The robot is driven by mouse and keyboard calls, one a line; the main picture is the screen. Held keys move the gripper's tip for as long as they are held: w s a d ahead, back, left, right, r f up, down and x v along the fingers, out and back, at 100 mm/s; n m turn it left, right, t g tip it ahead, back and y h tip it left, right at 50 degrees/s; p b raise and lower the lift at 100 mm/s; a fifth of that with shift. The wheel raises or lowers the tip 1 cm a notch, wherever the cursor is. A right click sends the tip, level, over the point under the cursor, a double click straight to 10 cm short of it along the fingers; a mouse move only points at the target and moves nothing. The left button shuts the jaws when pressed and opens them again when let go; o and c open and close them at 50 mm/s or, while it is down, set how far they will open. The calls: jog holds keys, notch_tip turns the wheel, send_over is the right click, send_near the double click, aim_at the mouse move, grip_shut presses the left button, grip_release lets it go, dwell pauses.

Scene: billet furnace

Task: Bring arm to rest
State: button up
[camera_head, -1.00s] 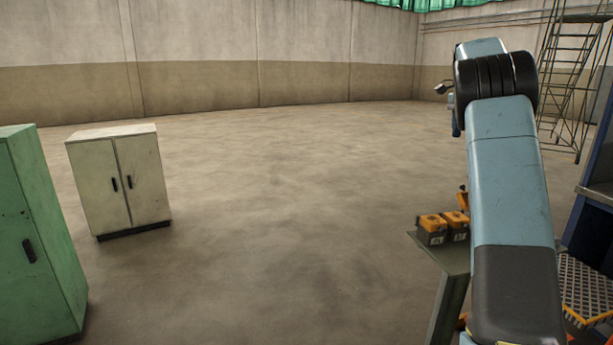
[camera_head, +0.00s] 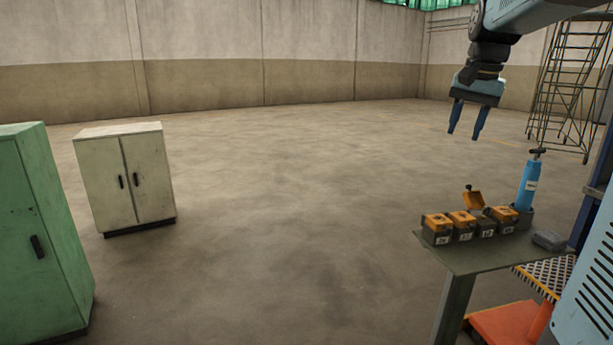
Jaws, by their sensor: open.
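My gripper (camera_head: 465,136) hangs at the upper right, its two blue fingers pointing down and spread apart with nothing between them. It is in the air beyond and above the small table, clear of everything. My arm (camera_head: 530,14) reaches in from the top right corner, and its upper part is cut off by the picture's edge.
A small table (camera_head: 470,262) at the lower right bears several orange-lidded boxes (camera_head: 462,226), a blue bottle (camera_head: 528,186) in a holder and a grey block (camera_head: 549,240). A stair ladder (camera_head: 570,80) stands behind. A cream cabinet (camera_head: 125,180) and green cabinet (camera_head: 40,235) stand left. Middle floor is clear.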

jog(key=s+a+f+n+t, duration=0.1)
jog(key=s+a+f+n, duration=0.2)
jog(key=s, duration=0.8)
jog(key=s+a+f+n+t, duration=0.2)
jog(key=s+a+f+n, duration=0.2)
jog(key=s+a+f, duration=0.4)
jog(key=s+f, duration=0.2)
jog(key=s, duration=0.2)
jog(key=shift+f, duration=0.15)
jog(key=shift+w+a, duration=0.1)
